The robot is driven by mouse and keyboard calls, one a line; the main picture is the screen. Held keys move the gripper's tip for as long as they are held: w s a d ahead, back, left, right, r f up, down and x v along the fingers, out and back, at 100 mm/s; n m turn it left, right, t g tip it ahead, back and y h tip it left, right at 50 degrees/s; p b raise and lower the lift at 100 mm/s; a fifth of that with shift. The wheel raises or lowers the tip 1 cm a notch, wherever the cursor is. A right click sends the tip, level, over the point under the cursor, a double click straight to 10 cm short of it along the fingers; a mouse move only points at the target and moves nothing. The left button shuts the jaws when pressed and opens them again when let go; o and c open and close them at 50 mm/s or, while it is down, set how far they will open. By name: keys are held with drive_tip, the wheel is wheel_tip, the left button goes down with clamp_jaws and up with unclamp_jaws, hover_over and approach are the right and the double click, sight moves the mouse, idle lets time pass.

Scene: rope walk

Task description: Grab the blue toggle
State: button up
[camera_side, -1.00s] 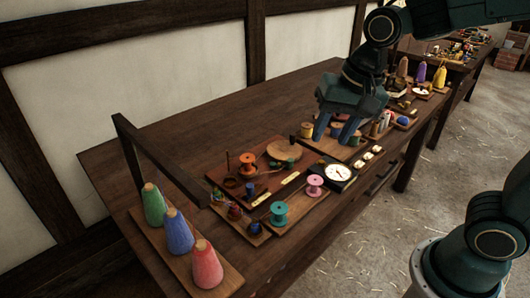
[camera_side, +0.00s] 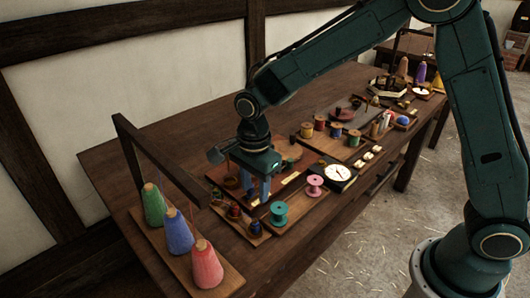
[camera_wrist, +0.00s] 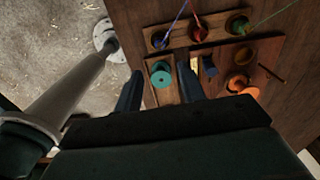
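The blue toggle (camera_wrist: 209,67) is a small dark blue piece standing on the wooden board, just right of the right fingertip in the wrist view. In the side view it is mostly hidden by my fingers. My gripper (camera_wrist: 160,88) is open and empty, pointing down above the board. In the side view my gripper (camera_side: 257,188) hangs over the left part of the board. In the wrist view the teal spool (camera_wrist: 161,81) shows between the fingers, lower down; I cannot tell the exact height of the fingertips.
An orange spool (camera_wrist: 237,83) stands right of the toggle. Green (camera_side: 153,205), blue (camera_side: 178,231) and red (camera_side: 206,265) cones stand on a plank under a dark frame (camera_side: 158,160). A pink spool (camera_side: 314,185) and a dial (camera_side: 339,173) lie to the right.

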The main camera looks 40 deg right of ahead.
sight(255, 222)
drive_tip(key=shift+w+a+f, duration=0.1)
drive_tip(key=shift+a+f, duration=0.05)
drive_tip(key=shift+f, duration=0.15)
drive_tip(key=shift+f, duration=0.15)
drive_tip(key=shift+f, duration=5.35)
drive_tip(key=shift+c, duration=0.4)
drive_tip(key=c, duration=0.6)
